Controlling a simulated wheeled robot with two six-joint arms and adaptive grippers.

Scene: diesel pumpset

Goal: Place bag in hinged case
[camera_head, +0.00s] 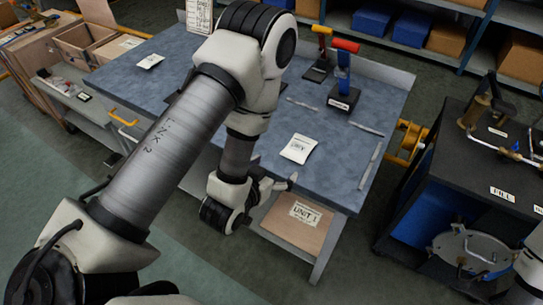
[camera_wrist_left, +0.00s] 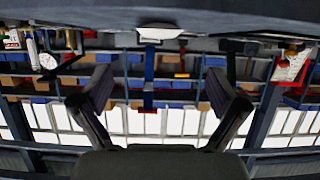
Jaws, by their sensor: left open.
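A small white packet with dark print (camera_head: 298,148), likely the bag, lies flat on the blue-grey bench top (camera_head: 225,115) near its front edge. I cannot make out a hinged case for certain. My right gripper is out of view.
Another white packet (camera_head: 150,61) lies at the left. A dark cart (camera_head: 470,165) stands at the right.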

